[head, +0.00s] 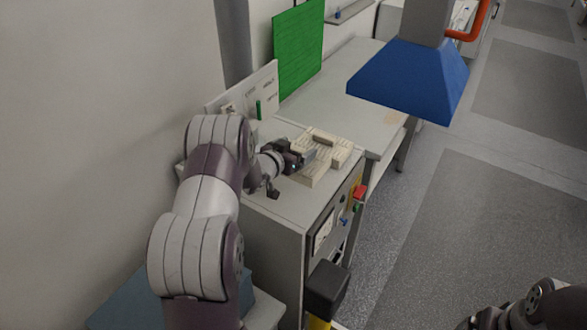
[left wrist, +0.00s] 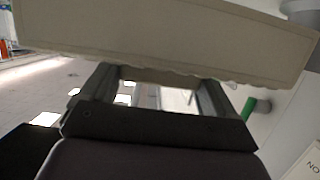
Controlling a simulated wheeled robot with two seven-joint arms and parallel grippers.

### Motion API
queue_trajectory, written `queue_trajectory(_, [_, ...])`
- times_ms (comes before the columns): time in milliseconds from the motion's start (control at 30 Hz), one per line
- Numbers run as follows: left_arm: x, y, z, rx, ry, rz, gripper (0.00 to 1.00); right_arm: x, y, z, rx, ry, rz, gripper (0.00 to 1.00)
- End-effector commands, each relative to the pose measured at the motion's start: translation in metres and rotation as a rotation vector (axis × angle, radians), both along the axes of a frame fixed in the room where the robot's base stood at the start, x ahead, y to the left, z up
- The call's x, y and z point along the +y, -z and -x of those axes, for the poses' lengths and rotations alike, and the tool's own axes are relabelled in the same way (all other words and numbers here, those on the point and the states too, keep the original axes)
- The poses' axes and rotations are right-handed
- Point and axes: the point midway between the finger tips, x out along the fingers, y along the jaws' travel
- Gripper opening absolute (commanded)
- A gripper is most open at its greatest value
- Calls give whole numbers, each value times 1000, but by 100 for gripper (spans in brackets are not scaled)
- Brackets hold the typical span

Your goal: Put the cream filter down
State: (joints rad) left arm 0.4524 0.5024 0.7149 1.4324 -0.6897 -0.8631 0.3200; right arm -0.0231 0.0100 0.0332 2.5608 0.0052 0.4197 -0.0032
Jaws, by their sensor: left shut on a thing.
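The cream filter (head: 322,172) is a pale, ridged block over the top of the grey cabinet (head: 272,208) in the head view. My left gripper (head: 308,157) is shut on its near left side. In the left wrist view the filter (left wrist: 170,38) spans the top as a broad cream slab, with the two fingers (left wrist: 155,92) reaching up to its edge. I cannot tell whether its underside touches the cabinet top. My right gripper (head: 488,318) shows only in part at the bottom right, away from the cabinet, and its fingers are not clear.
A white panel with a green piece (head: 259,109) stands behind the cabinet top. A green board (head: 299,48) hangs on the wall by a long bench (head: 340,82). A blue hood (head: 410,80) hangs at the upper right. Red and blue knobs (head: 359,192) are on the cabinet front. The cabinet's near top is clear.

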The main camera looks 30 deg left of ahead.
Motion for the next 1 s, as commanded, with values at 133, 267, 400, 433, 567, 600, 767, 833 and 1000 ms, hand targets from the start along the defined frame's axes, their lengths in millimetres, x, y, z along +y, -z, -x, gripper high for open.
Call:
queue_trajectory(133, [5, 17, 37, 0, -3, 2, 49, 0, -19, 0, 0, 0, 0, 92])
queue_trajectory(267, [6, 28, 51, -2, -1, 0, 49, 0, -22, 0, 0, 0, 0, 92])
queue_trajectory(400, [6, 53, 54, 1, -1, 3, 49, 0, -31, 0, 0, 0, 0, 92])
queue_trajectory(433, [6, 58, 53, 0, 0, 1, 49, 0, -32, 0, 0, 0, 0, 92])
queue_trajectory(567, [6, 70, 52, -4, 0, -1, 49, 0, -33, 0, 0, 0, 0, 92])
queue_trajectory(600, [6, 71, 52, -4, 0, -1, 49, 0, -33, 0, 0, 0, 0, 92])
queue_trajectory(767, [6, 71, 52, -4, 0, -1, 49, 0, -32, 0, 0, 0, 0, 92])
queue_trajectory(833, [6, 74, 52, -3, 0, -1, 49, 0, -29, 0, 0, 0, 0, 92])
queue_trajectory(1000, [6, 74, 52, -2, 0, -1, 100, 0, -29, 0, 0, 0, 0, 92])
